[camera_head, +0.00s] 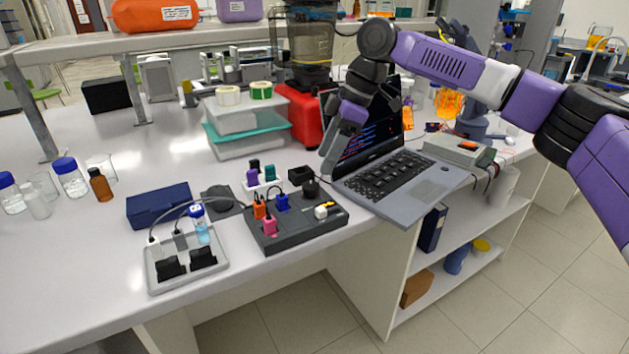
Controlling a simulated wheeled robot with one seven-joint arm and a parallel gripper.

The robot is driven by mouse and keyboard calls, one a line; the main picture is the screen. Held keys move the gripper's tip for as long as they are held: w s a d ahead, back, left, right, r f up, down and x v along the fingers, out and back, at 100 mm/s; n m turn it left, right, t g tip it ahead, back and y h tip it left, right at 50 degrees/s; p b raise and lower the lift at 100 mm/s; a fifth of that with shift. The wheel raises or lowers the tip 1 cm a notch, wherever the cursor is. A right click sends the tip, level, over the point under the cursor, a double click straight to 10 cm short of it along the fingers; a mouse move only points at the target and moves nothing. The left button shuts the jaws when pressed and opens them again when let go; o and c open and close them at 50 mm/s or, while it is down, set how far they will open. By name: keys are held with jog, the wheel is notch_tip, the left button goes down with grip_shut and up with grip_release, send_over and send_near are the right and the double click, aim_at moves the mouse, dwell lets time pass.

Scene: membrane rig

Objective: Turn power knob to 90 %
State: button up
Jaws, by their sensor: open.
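The dark grey box (300,236) of the membrane rig lies near the front edge of the bench. A round black knob (310,187) stands at its back right corner; it appears to be the power knob, but no label or scale is readable. My gripper (328,174) points down just above and right of this knob, in front of the laptop. It is open with nothing seen between its fingers. The fingers are seen from the side, so the gap to the knob cannot be told exactly.
Orange, pink and blue plugs (282,202) stand on the box. A laptop (385,180) is close on the right. A white-and-teal container (235,145) stands behind. Bench space at far left front is clear.

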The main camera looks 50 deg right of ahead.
aim_at(312, 185)
jog(key=x, duration=0.7)
jog(key=shift+w+a+f, duration=0.1)
grip_shut()
